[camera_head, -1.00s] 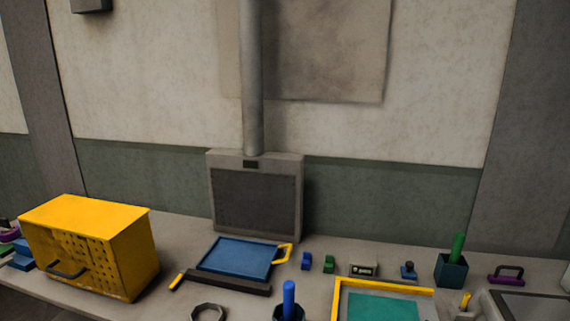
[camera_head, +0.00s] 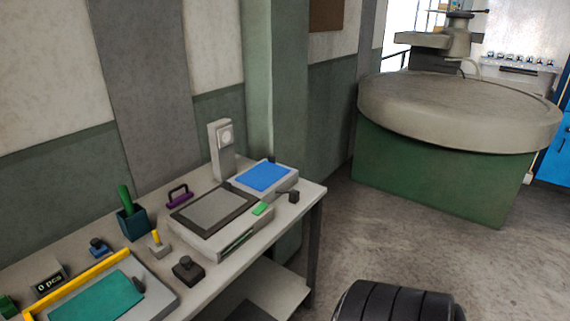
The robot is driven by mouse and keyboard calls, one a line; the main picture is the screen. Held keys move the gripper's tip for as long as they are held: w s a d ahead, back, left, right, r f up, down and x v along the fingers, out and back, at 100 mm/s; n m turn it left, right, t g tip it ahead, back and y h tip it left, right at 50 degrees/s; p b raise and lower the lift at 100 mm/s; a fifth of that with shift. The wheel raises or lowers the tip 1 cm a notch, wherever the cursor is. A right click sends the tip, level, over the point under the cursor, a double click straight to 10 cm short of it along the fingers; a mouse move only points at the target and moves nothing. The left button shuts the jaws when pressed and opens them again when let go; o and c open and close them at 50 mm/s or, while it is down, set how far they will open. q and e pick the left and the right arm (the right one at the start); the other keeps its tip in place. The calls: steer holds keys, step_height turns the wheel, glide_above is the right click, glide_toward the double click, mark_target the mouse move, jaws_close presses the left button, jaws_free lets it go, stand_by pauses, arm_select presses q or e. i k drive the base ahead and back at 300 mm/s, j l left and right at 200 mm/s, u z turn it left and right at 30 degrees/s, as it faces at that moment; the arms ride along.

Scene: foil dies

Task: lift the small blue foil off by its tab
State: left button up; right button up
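A small bright blue sheet (camera_head: 263,176) lies flat on a pale block (camera_head: 285,184) at the far right end of the bench. It looks like the small blue foil, but I cannot make out a tab on it. A grey box with a dark-framed top panel (camera_head: 212,213) stands just in front and to the left of it. A small green piece (camera_head: 261,208) is on that box's right side. Neither of my grippers shows in the view.
On the bench (camera_head: 166,185) are a teal sheet (camera_head: 95,300) in a yellow-edged frame, a dark cup (camera_head: 133,224) with a green handle, a purple handle (camera_head: 178,194) and an upright gauge (camera_head: 222,150). A large round table (camera_head: 455,112) stands right, across open floor (camera_head: 345,240).

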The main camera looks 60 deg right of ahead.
mark_target(260, 177)
steer(key=z, duration=1.8)
steer(key=i+l, duration=0.1)
